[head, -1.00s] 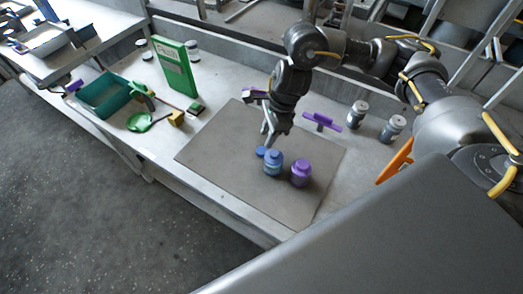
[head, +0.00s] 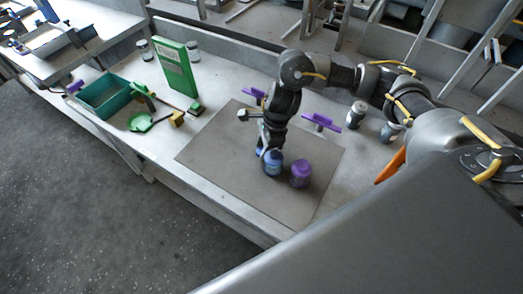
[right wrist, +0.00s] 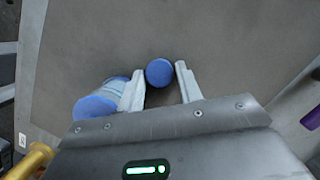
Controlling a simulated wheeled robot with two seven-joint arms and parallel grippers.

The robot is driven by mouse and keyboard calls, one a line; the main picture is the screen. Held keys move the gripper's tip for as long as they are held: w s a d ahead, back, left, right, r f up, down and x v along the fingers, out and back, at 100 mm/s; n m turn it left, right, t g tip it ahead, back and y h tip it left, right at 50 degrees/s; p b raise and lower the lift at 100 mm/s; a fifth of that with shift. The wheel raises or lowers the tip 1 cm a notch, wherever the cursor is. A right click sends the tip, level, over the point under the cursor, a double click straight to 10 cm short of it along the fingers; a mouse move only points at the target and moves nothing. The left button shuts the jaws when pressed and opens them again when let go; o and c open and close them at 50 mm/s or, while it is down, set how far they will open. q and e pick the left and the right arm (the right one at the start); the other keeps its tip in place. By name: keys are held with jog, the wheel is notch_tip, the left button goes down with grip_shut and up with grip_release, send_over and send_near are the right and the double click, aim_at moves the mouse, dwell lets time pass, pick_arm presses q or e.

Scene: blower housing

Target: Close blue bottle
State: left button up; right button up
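The blue bottle (head: 273,164) stands on the grey mat, left of the purple bottle. It also shows in the right wrist view (right wrist: 98,105), at the lower left, partly covered by a finger. The round blue cap (right wrist: 159,72) lies on the mat beside the blue bottle, apart from it. My right gripper (right wrist: 161,69) points down at the mat, open, with one finger on each side of the cap. The left finger is between cap and bottle. In the head view the right gripper (head: 263,152) is low behind the blue bottle and mostly hides the cap. My left gripper is not in view.
The purple bottle (head: 300,174) stands close to the blue one on the mat (head: 225,150). A purple-handled tool (head: 321,121) and grey jars (head: 357,114) are behind. A green box (head: 175,67) and teal tray (head: 101,90) are at left. The mat's left part is clear.

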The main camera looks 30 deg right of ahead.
jog(key=c, duration=0.6)
jog(key=shift+r, duration=0.1)
jog(key=shift+r, duration=4.95)
